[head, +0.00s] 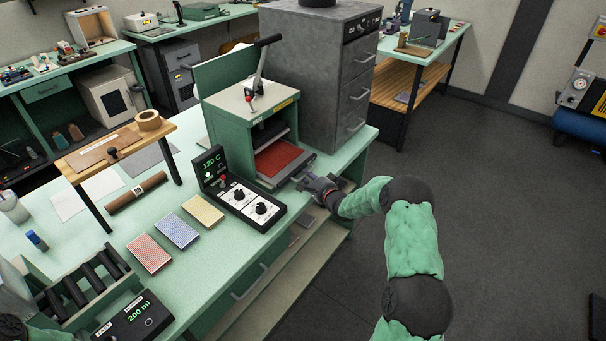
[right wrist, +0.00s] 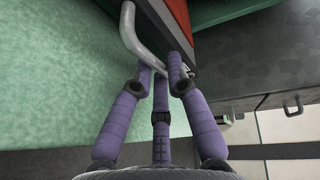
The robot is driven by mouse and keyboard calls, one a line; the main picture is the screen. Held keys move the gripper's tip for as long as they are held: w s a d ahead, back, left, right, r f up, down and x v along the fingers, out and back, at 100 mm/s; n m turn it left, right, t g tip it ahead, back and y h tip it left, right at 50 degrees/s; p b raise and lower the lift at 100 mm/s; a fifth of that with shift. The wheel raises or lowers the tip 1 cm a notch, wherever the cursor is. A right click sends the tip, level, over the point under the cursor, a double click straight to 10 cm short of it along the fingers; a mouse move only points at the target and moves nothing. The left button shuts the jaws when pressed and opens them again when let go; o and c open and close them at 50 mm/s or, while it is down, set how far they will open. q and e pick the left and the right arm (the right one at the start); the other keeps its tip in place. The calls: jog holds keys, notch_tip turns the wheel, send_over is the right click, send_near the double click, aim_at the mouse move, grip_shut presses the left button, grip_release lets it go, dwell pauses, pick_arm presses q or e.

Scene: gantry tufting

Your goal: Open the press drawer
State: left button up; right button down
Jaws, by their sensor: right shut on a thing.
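The press (head: 222,108) is a green box with a pale top and a black-tipped lever, standing on the green bench. Its drawer, with a red pad (head: 277,158), shows in the front opening, and its front edge sticks out a little. My right gripper (head: 309,184) is at the drawer's front. In the right wrist view its purple fingers (right wrist: 163,78) are closed around the grey bar handle (right wrist: 133,38). The red pad also shows there (right wrist: 178,14), just beyond the handle. My left gripper is not in view.
A control box reading 120 C (head: 240,198) stands left of the drawer. A grey drawer cabinet (head: 310,70) stands behind the press, on the right. Three coloured pads, including a yellow one (head: 203,211), lie on the bench. The floor (head: 490,200) on the right is clear.

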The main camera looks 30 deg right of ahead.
jog(key=s+d+p, duration=0.2)
jog(key=s+d, duration=0.3)
jog(key=s, duration=0.7)
jog(key=shift+s+d+p, duration=0.15)
jog(key=shift+s+p, duration=0.25)
jog(key=c, duration=1.2)
grip_release()
jog(key=s+r, duration=0.2)
jog(key=s, duration=0.9)
jog(key=shift+s, duration=0.4)
